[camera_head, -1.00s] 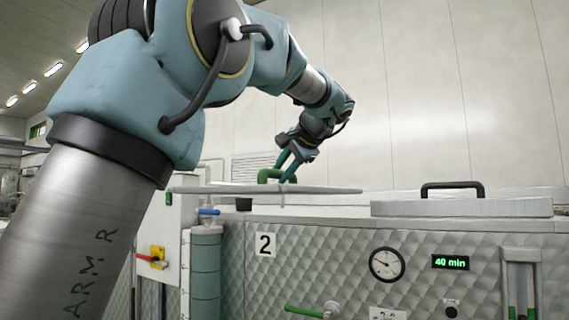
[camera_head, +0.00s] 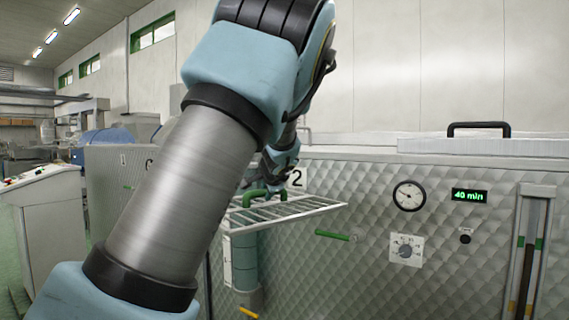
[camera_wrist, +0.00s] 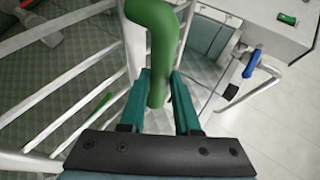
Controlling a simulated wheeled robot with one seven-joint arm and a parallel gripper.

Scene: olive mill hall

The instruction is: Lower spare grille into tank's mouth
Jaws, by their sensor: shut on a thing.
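The spare grille (camera_head: 318,208) is a flat rack of pale metal bars with a green arched handle (camera_head: 250,197). My gripper (camera_head: 276,180) is shut on that handle and holds the grille roughly level. In the wrist view the green handle (camera_wrist: 160,30) runs between the two teal fingers of my gripper (camera_wrist: 161,85), with the grille's bars (camera_wrist: 60,85) on the left. The tank (camera_head: 350,185) has a quilted metal front and a "2" label. The grille appears in front of this wall, below the tank's top edge. The tank's mouth is not visible.
A lid with a black handle (camera_head: 478,131) lies on the tank top at right. The wrist view shows a blue-handled valve (camera_wrist: 251,63). A control console (camera_head: 55,215) stands left.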

